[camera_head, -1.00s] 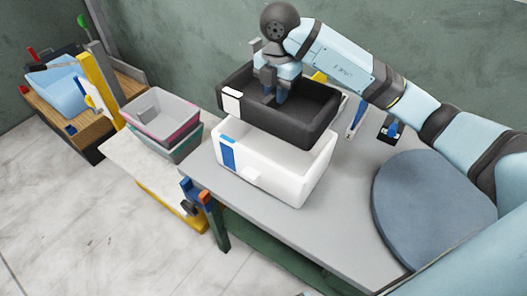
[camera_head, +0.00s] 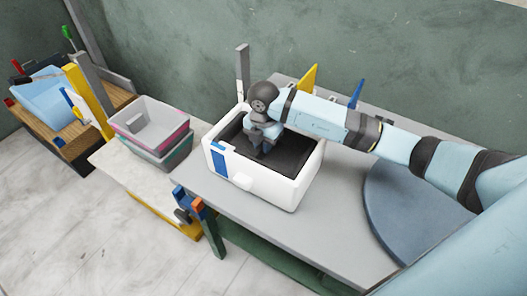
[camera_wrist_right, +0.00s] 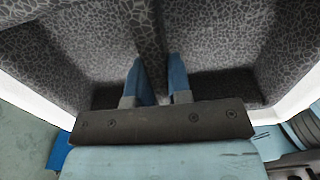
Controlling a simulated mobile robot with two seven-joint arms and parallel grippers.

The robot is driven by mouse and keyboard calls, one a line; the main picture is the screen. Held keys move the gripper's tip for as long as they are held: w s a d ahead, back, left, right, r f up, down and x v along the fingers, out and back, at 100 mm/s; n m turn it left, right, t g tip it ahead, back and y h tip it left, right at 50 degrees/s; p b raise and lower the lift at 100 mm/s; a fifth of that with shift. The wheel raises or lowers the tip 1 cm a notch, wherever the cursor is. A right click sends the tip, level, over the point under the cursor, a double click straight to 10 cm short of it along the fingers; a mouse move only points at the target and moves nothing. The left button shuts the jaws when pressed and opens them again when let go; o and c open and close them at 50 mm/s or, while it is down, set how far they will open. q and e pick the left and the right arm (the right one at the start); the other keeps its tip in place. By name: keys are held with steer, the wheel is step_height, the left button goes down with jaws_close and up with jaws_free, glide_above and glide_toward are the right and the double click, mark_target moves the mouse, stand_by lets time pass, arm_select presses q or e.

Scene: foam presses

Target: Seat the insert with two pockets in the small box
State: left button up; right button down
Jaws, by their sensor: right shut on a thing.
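The dark grey foam insert (camera_head: 292,150) is down inside the white small box (camera_head: 272,192), with the box walls around it. In the head view its top looks about level with or below the rim; whether it rests on the floor is hidden. My right gripper (camera_head: 262,152) reaches into the box from above. In the right wrist view the gripper (camera_wrist_right: 160,82) has its blue fingers on either side of the foam divider (camera_wrist_right: 148,35) between two pockets, shut on it. White box wall (camera_wrist_right: 28,98) shows beyond the foam. My left gripper is not in view.
The box stands on a grey table (camera_head: 325,225). A round blue-grey disc (camera_head: 410,215) lies to its right. Stacked grey trays (camera_head: 150,125) stand on a lower bench at left. A wooden bench with a blue bin (camera_head: 45,95) is farther left. A green wall (camera_head: 400,50) is behind.

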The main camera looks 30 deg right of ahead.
steer(key=shift+f, duration=1.95)
steer(key=shift+f, duration=0.1)
steer(key=c, duration=1.1)
jaws_free()
steer(key=shift+o, duration=0.2)
step_height(320, 180, up, 12)
steer(key=shift+r+b, duration=0.15)
steer(key=shift+b, duration=0.15)
steer(key=shift+s, duration=0.1)
